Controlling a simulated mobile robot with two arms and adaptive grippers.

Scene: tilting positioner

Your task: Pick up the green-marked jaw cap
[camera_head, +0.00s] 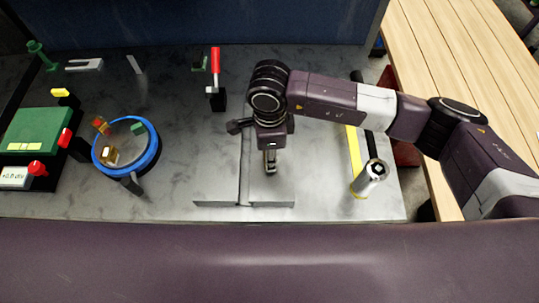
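A blue-rimmed round plate (153,160) at the left carries a small green-marked piece (137,128) at its upper right edge, which may be the green-marked jaw cap. A red-marked piece (101,125) and a brass-coloured block (108,156) are also on the plate. My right gripper (270,168) points down over the grey plates at the middle front, well to the right of the round plate. Its fingers are small and dark, and I cannot tell whether they are open. My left gripper is not in view.
A green box (40,132) with red knobs stands at the far left. A red-handled clamp (215,75) stands at the back. Low grey plates (220,196) lie under my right gripper. A metal cylinder (372,175) stands at the right, by a yellow strip (354,150).

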